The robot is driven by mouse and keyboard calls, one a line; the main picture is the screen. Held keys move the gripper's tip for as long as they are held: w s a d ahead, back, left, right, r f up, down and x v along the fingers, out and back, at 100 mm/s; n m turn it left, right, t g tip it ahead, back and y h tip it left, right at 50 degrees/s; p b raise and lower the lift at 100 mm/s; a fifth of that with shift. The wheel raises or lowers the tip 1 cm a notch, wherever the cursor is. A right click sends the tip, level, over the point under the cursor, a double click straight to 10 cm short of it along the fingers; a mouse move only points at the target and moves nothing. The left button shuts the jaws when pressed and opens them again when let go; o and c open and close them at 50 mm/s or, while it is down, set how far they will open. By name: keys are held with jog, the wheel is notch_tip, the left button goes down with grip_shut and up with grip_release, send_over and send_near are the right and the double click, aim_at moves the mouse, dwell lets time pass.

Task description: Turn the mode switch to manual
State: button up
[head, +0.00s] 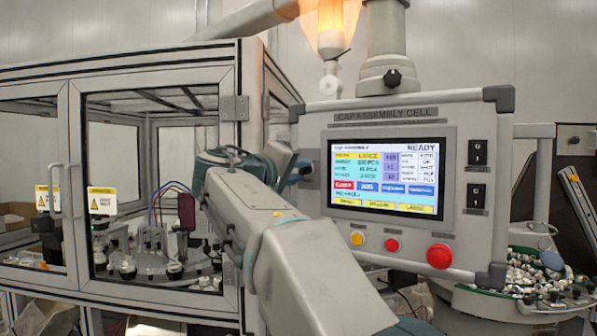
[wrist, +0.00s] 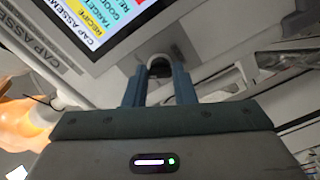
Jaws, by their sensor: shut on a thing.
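The control panel (head: 470,240), headed CAP ASSEMBLY CELL, has a lit screen (head: 385,178) that reads READY. In the wrist view, the two blue-grey fingers of my gripper (wrist: 159,80) are closed around a dark rounded knob, the mode switch (wrist: 160,66), on the panel face beside the screen. Most of the switch is hidden by the fingers, and I cannot tell which way it points. In the head view, my gripper (head: 296,168) is at the panel's left edge, mostly hidden behind my arm, and the switch is not clearly visible.
Two black rocker switches (head: 477,174) sit right of the screen. Below it are a yellow button (head: 358,238), a red button (head: 391,245) and a large red mushroom button (head: 439,256). A glazed machine enclosure (head: 238,180) stands close on the left; a bowl of caps (head: 540,285) is at right.

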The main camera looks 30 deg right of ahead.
jog(key=n, duration=0.3)
jog(key=shift+r+n+p, duration=0.1)
jog(key=shift+n+p, duration=0.2)
jog(key=shift+p, duration=0.05)
jog(key=shift+n+p, duration=2.4)
jog(key=shift+n, duration=3.1)
jog(key=o, duration=1)
jog(key=shift+a, duration=0.15)
jog(key=b+v, duration=0.3)
jog(key=v, duration=1)
jog(key=shift+s+a+b, duration=0.2)
jog(key=shift+a+b, duration=0.05)
jog(key=shift+b, duration=0.1)
